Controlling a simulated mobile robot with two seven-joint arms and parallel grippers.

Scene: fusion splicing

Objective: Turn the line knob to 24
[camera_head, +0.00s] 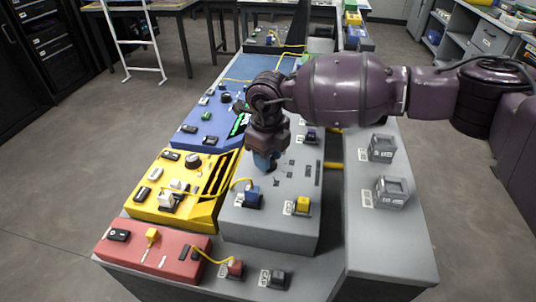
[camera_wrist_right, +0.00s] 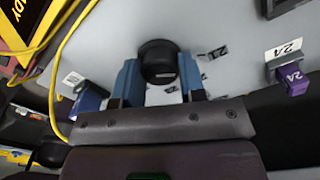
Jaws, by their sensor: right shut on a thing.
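The line knob (camera_wrist_right: 158,60) is a round black knob on a light grey panel in the right wrist view. The blue fingers of my right gripper (camera_wrist_right: 160,77) stand on either side of it and are shut on it. In the head view my right gripper (camera_head: 265,161) points down onto the grey console (camera_head: 270,226) and hides the knob. Small dark dial labels (camera_wrist_right: 217,53) lie around the knob, too small and tilted to read surely. I cannot tell which mark the knob points at. My left gripper is in neither view.
A purple plug (camera_wrist_right: 293,81) marked 24 sits by a white 24 label (camera_wrist_right: 284,50). A yellow cable (camera_wrist_right: 62,60) runs near a blue plug (camera_wrist_right: 90,98). Yellow (camera_head: 140,209) and red (camera_head: 188,268) consoles stand left and in front. Grey fixtures (camera_head: 392,190) stand on the right bench.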

